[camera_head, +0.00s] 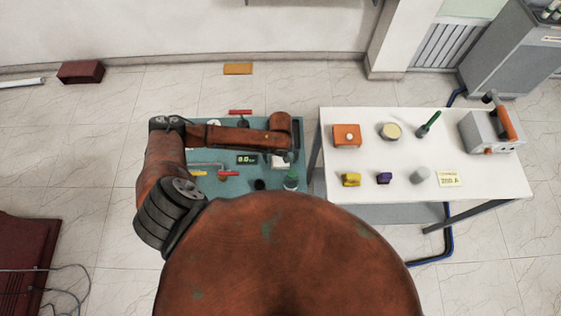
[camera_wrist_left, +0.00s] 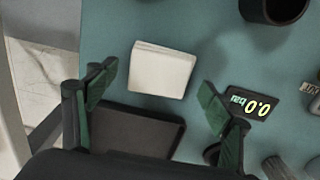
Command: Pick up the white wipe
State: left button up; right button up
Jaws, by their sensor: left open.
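The white wipe (camera_wrist_left: 160,70) is a folded, roughly square white pad lying flat on the teal table (camera_wrist_left: 205,28) in the left wrist view. In the head view a white patch of it (camera_head: 279,162) shows beside the end of my left arm, partly hidden. My left gripper (camera_wrist_left: 157,82) is open and empty. Its two green-padded fingers stand apart, one toward each side of the wipe, with the wipe apart from both in the picture. In the head view the left gripper (camera_head: 288,156) is over the right part of the teal table. The right gripper does not show.
A black display (camera_wrist_left: 250,105) lies right of the wipe, close to the right finger. A dark flat object (camera_wrist_left: 138,130) lies nearer the gripper. A white table (camera_head: 400,160) with several items stands right.

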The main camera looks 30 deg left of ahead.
aim_at(280, 160)
pick_arm(q)
jog(key=shift+f, duration=0.15)
jog(key=shift+c, duration=0.7)
jog(key=c, duration=0.9)
notch_tip(280, 160, up, 10)
jog(key=shift+r+b, duration=0.1)
jog(key=shift+b, duration=0.2)
jog(key=o, duration=0.3)
jog(key=c, duration=0.4)
